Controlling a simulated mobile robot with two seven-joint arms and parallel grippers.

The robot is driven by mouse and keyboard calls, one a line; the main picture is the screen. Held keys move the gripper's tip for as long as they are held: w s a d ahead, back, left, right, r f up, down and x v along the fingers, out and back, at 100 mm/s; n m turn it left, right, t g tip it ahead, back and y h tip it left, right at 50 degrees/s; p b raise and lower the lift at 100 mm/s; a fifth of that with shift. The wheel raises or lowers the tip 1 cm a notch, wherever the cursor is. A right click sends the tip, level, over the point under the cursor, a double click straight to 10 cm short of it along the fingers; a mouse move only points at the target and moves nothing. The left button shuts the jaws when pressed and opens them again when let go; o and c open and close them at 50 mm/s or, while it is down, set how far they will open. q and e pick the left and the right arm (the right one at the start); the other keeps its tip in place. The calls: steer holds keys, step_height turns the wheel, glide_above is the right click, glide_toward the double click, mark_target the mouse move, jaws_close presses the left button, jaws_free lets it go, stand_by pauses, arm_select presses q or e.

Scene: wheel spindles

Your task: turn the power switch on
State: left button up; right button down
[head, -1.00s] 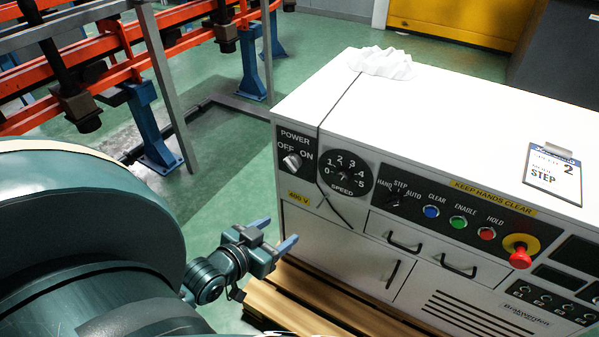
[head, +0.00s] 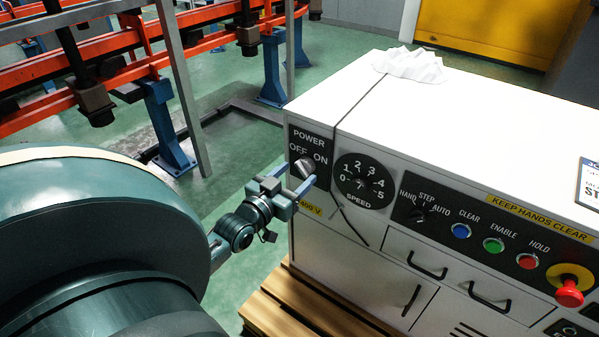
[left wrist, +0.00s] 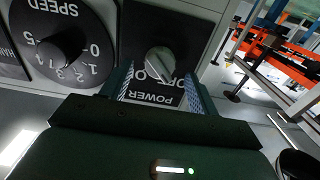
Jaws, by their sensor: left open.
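The power switch (head: 304,167) is a grey round knob on a black plate marked POWER, OFF and ON, at the left end of the white cabinet's front. In the left wrist view, the knob (left wrist: 160,62) appears upside down with a light line across it. I cannot tell for sure which label it points to. My left gripper (head: 294,180) is open in front of the plate. In the left wrist view, its fingers (left wrist: 158,88) are apart, one on each side of the knob in the picture, with nothing between them gripped. My right gripper is not in view.
The speed dial (head: 364,181) is right of the switch, with a dark cable hanging between them. Further right are a mode selector (head: 417,215), coloured buttons and a red emergency knob (head: 569,291). A wooden pallet (head: 290,305) lies below. Orange rails stand at the back left.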

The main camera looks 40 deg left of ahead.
mark_target(304, 167)
arm_select(q)
steer(key=shift+w+a, duration=0.1)
steer(key=shift+w, duration=1.05)
steer(key=shift+c, duration=0.4)
steer(key=c, duration=0.9)
